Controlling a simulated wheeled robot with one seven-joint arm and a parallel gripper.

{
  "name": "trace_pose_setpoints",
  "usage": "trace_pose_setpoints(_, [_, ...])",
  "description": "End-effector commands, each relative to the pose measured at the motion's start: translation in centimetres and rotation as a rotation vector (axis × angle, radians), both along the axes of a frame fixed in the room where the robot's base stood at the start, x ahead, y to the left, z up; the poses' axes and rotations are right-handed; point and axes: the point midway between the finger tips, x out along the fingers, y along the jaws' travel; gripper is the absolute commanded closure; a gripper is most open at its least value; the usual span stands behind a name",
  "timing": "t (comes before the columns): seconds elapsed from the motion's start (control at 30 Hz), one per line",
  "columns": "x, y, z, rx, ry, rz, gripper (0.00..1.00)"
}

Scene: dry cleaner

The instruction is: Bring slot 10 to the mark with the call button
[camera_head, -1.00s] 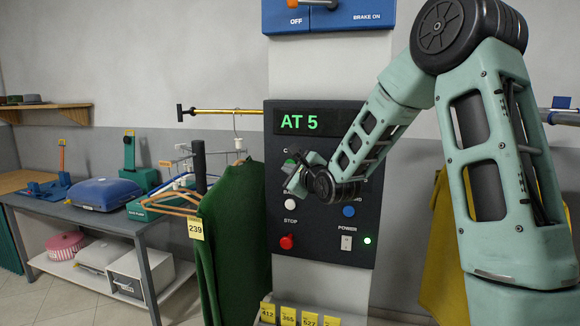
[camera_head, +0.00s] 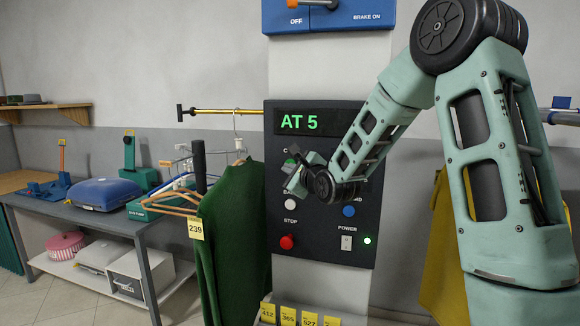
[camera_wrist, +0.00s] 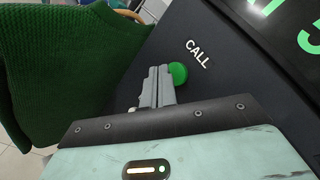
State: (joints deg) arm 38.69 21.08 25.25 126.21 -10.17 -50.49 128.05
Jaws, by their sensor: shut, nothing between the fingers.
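The control panel (camera_head: 320,255) is dark, and its display (camera_head: 299,122) reads "AT 5" in green. The green call button (camera_wrist: 178,73) sits beside the "CALL" label in the wrist view. My gripper (camera_wrist: 161,73) is shut and empty, with its fingertips right at the button's left side; I cannot tell whether they touch it. In the head view my gripper (camera_head: 294,178) is in front of the panel's upper left, and only a bit of the green button (camera_head: 289,162) shows past it. No slot 10 reading shows.
A green garment (camera_head: 235,240) tagged 239 hangs close at left; a yellow garment (camera_head: 437,265) hangs at right.

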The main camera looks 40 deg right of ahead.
Motion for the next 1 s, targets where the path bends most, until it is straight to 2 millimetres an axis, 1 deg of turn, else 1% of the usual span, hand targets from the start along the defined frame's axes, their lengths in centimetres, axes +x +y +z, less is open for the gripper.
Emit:
trace_pose_setpoints(0.17, [0.03, -0.05, 0.01, 0.0, 0.0, 0.0, 1.0])
trace_pose_setpoints(0.43, [0.49, -0.66, 0.04, 0.0, 0.0, 0.0, 1.0])
trace_pose_setpoints(1.0, [0.65, -0.85, 0.04, 0.0, 0.0, 0.0, 1.0])
